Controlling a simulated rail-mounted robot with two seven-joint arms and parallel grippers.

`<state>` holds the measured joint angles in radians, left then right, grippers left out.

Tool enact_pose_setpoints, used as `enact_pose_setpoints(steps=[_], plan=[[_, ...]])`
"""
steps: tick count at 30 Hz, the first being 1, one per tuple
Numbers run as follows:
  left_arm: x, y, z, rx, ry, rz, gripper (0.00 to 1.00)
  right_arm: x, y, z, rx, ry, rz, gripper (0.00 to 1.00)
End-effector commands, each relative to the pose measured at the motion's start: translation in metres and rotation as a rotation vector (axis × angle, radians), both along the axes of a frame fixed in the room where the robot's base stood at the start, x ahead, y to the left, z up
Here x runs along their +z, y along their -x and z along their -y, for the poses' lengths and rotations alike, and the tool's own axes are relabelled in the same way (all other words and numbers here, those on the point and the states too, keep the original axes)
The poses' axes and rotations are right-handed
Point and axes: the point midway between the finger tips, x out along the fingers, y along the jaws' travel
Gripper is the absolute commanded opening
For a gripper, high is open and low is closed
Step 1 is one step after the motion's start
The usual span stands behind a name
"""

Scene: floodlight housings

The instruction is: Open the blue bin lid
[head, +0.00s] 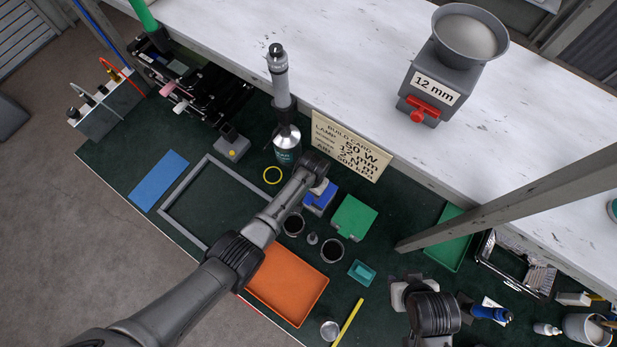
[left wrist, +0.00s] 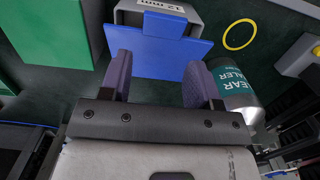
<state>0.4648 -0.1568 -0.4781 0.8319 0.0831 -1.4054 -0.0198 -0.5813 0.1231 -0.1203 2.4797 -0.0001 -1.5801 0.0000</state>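The blue bin lid (head: 319,199) shows beside my left gripper in the head view, partly hidden by the wrist. In the left wrist view the flat blue lid (left wrist: 150,58) has a small front tab (left wrist: 165,24) and sits on a grey bin (left wrist: 130,17) with a "12 mm" label.
A green-lidded bin (head: 355,217) stands right beside the blue one. A spray can (head: 286,148) and yellow ring (head: 272,175) are near its left. Two dark cups (head: 332,250) and an orange tray (head: 286,283) lie in front. A hopper (head: 433,90) stands on the white shelf.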

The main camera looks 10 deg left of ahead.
Motion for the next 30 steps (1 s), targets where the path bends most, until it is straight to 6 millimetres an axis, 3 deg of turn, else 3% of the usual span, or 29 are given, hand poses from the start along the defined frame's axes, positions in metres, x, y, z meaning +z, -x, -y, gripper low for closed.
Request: enact_pose_setpoints(steps=[5,14,17,30], plan=[[-0.002,0.002,-0.002,0.001,-0.004,-0.007,0.72,0.000,0.000,0.001,0.002,0.004,0.002,0.43],[0.002,0.003,-0.002,0.001,-0.005,-0.009,0.72,0.001,0.000,0.000,0.000,0.001,0.001,0.43],[0.013,0.001,-0.001,0.001,-0.004,-0.008,0.72,0.004,0.000,0.000,-0.002,-0.002,0.001,0.43],[0.094,-0.006,0.003,0.000,-0.003,-0.006,0.72,0.009,-0.001,-0.002,-0.005,-0.007,0.001,0.43]])
